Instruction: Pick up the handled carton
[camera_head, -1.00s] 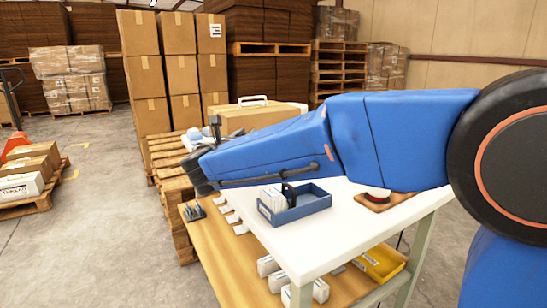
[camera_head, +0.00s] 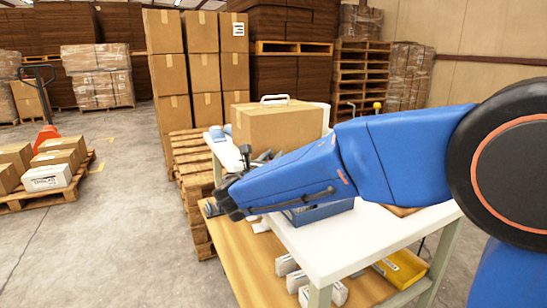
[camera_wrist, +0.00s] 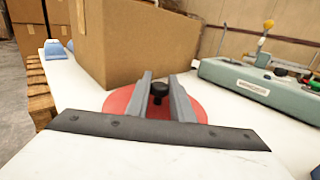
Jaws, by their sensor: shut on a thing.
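The handled carton (camera_head: 275,126) is a brown box with a white handle (camera_head: 275,99) on top. It stands at the far end of the white table (camera_head: 335,240). In the wrist view the carton (camera_wrist: 150,45) fills the upper middle, just beyond my fingers, and its top is cut off. My gripper (camera_wrist: 162,88) is shut on a black knob (camera_wrist: 158,89) of a red disc (camera_wrist: 193,104). The fingers point toward the carton; I cannot tell whether they touch it.
A green-grey machine (camera_wrist: 258,88) with a yellow-topped lever stands right of the carton. A blue tray (camera_head: 320,212) is partly behind my arm. Stacked cartons (camera_head: 200,75) and pallets (camera_head: 187,160) stand beyond the table. A yellow bin (camera_head: 400,268) sits on the lower shelf.

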